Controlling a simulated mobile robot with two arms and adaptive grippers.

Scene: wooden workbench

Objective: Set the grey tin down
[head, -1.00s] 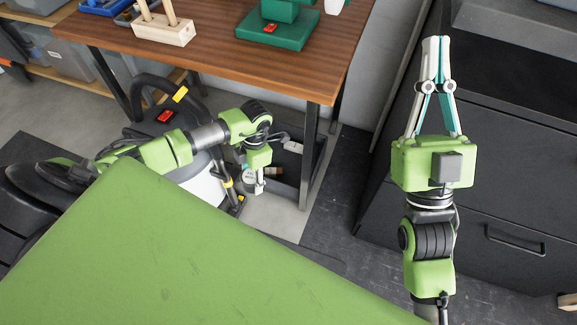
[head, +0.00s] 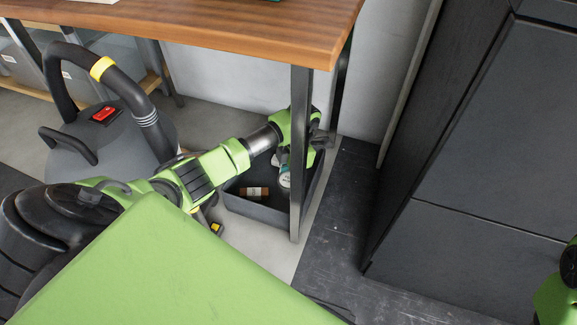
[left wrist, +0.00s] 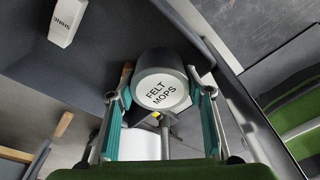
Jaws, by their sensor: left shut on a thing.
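The grey tin (left wrist: 147,72) has a white round label reading "FELT MOPS" and sits between my left gripper's fingers (left wrist: 160,92) in the left wrist view. In the head view the tin (head: 285,181) shows small below my left gripper (head: 283,165), which is shut on it. The tin is over or inside a dark open bin (head: 258,211) under the workbench; I cannot tell if its base touches the bin floor. My right gripper is out of view.
A small white-and-brown box (head: 254,192) lies in the bin; a white block marked "SHINE" (left wrist: 67,22) shows in the left wrist view. A metal table leg (head: 300,150) stands close beside my left gripper. A grey vacuum (head: 110,125) stands left, dark cabinets (head: 480,150) right.

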